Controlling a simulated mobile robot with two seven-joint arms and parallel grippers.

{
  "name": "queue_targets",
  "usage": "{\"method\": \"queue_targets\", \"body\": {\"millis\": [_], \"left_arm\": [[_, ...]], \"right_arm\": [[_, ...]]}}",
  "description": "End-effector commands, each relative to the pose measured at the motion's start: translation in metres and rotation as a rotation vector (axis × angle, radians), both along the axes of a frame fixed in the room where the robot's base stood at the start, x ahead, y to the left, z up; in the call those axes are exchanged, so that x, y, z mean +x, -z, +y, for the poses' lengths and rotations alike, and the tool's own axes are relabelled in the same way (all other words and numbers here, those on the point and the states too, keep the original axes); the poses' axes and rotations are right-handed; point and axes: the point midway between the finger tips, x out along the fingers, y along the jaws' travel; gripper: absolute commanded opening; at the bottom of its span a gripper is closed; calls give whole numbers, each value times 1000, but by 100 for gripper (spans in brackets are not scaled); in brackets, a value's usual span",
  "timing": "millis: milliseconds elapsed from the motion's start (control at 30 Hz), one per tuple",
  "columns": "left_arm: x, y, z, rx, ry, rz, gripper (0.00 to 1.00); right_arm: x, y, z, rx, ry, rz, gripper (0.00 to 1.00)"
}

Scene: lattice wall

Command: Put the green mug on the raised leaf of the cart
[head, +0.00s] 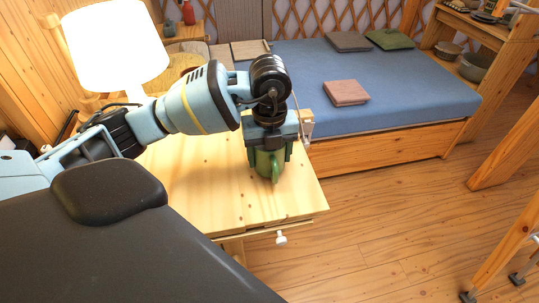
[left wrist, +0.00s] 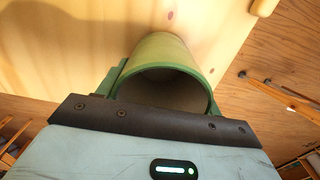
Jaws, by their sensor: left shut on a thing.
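The green mug (head: 266,165) is upright, with its handle toward my camera. My left gripper (head: 270,145) comes from above and is shut on it, covering its upper part. The mug is over the right part of the pale wooden cart top, the raised leaf (head: 302,196), which looks level with the rest of the top (head: 190,190). I cannot tell whether the mug's base touches the leaf. In the left wrist view the mug (left wrist: 165,48) has its open mouth toward the camera, and the wood is close behind it. My right gripper is not in view.
A lit white lamp (head: 115,50) stands left of my left arm. A bed with a blue cover (head: 400,85) is behind the cart, with a folded pink cloth (head: 345,92) on it. A white knob (head: 281,238) sticks out below the leaf's front edge. Open floor lies to the right.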

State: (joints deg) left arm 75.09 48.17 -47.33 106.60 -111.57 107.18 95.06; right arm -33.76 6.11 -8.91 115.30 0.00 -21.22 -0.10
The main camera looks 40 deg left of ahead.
Motion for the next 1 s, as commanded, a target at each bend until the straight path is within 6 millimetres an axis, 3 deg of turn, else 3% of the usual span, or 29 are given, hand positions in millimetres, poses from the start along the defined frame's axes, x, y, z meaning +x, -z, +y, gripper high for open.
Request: {"method": "queue_targets", "body": {"millis": [467, 500, 633, 1000], "left_arm": [[0, 10, 0, -1, 0, -2, 34], [0, 10, 0, -1, 0, -1, 70], [0, 10, 0, -1, 0, -1, 87], [0, 4, 0, -1, 0, -2, 87]], "right_arm": [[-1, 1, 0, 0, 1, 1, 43], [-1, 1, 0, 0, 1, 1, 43], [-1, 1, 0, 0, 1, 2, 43], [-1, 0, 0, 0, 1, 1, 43]]}}
